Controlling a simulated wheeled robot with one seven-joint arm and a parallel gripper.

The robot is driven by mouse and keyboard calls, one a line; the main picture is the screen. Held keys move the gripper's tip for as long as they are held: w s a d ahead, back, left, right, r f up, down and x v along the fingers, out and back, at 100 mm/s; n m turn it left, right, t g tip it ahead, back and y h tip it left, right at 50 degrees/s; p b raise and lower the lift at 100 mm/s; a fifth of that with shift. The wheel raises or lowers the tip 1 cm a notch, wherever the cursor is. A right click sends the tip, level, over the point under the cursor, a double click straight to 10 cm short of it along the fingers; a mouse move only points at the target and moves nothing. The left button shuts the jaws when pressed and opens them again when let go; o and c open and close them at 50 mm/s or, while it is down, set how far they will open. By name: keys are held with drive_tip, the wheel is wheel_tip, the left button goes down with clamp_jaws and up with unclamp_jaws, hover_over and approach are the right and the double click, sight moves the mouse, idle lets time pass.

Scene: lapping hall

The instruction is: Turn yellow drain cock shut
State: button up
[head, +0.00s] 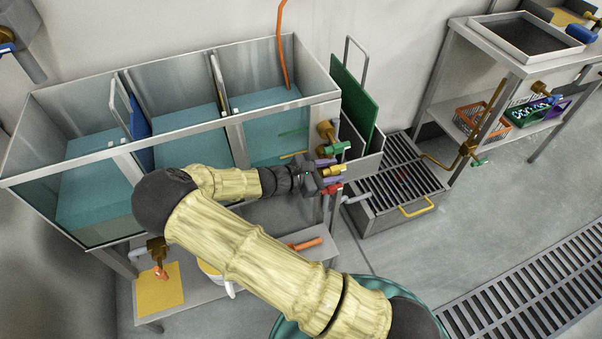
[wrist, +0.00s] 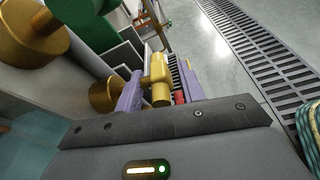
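The yellow drain cock (head: 336,170) is at the right end of the tank bench, in a column between a green cock handle (head: 336,148) and a red one (head: 332,188). In the wrist view the yellow cock (wrist: 158,75) has a T-shaped handle near a brass body (wrist: 103,95). My gripper (head: 327,171) has purple fingers, one on each side of the yellow handle. It also shows in the wrist view (wrist: 160,90), open, with a visible gap between the handle and each finger. Whether a finger touches the handle deeper in is hidden.
Water-filled tanks (head: 190,113) stand left and behind. A grated box (head: 396,205) with a yellow handle stands on the floor to the right. An orange tool (head: 305,243) lies on the lower shelf (head: 215,300).

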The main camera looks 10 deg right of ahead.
drive_tip(key=p+v, duration=0.2)
drive_tip(key=v, duration=1.4)
drive_tip(key=shift+a, duration=0.15)
drive_tip(key=s+d+m+g+y, duration=0.5)
drive_tip(key=d+m+g+y, duration=0.15)
drive_tip(key=d+m, duration=0.2)
drive_tip(key=s+d+r+m+t+y, duration=0.55)
drive_tip(key=d+r+m+y, duration=0.2)
drive_tip(key=r+m, duration=0.35)
wheel_tip(320, 180, up, 24)
drive_tip(key=g+p, duration=0.1)
drive_tip(key=p, duration=2.3)
drive_tip(key=shift+s+p, duration=0.3)
drive_tip(key=shift+s, duration=0.15)
